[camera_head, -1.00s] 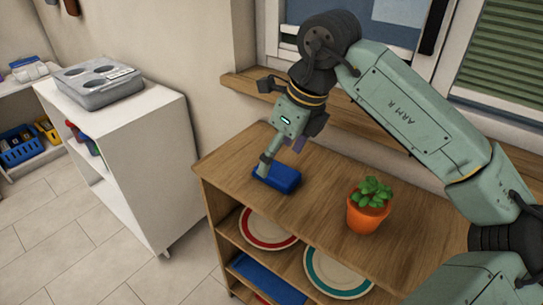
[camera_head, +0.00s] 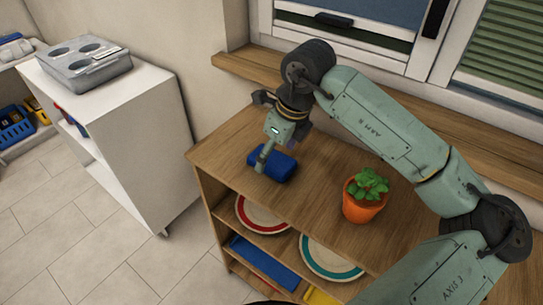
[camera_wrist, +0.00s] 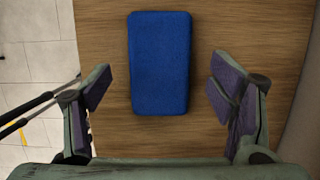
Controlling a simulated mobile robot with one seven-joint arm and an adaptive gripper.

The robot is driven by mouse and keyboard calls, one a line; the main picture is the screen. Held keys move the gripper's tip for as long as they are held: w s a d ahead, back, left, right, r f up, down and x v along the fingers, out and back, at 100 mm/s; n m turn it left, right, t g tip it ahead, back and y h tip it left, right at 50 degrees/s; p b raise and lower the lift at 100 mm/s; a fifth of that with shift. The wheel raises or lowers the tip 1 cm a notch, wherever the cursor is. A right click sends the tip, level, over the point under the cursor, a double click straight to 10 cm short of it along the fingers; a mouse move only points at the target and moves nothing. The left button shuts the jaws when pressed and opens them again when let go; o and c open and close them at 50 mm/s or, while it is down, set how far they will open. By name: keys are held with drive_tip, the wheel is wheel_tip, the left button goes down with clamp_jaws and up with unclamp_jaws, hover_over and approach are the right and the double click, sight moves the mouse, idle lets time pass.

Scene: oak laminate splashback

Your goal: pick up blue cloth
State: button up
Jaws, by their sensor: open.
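The blue cloth (camera_head: 283,167) is a thick folded rectangle lying flat on the wooden top of the shelf unit, near its left end. In the wrist view the blue cloth (camera_wrist: 160,62) lies ahead of and between the two open fingers, apart from both. My gripper (camera_head: 259,168) is pointed down at the cloth's left side in the head view, and the finger partly covers the cloth there. In the wrist view my gripper (camera_wrist: 166,92) is open and empty, its purple pads wide apart.
An orange pot with a green plant (camera_head: 364,200) stands on the wooden top (camera_head: 318,181) to the right of the cloth. Plates, including a red-rimmed one (camera_head: 262,214), sit on the shelf below. A window sill (camera_head: 345,107) runs behind. A white cabinet (camera_head: 130,130) stands left across a gap.

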drive_tip(key=shift+x, duration=0.95)
drive_tip(key=c, duration=1.3)
drive_tip(key=shift+c, duration=0.2)
drive_tip(key=shift+r, duration=0.15)
drive_tip(key=shift+r+b, duration=0.35)
drive_tip(key=shift+r, duration=0.25)
drive_tip(key=shift+s+r+b, duration=0.3)
drive_tip(key=shift+r+b, duration=0.35)
drive_tip(key=shift+r, duration=0.3)
drive_tip(key=s+r+b, duration=0.1)
drive_tip(key=s+b, duration=0.3)
drive_tip(key=s, duration=1.1)
drive_tip(key=shift+s+r, duration=0.25)
drive_tip(key=shift+r, duration=0.1)
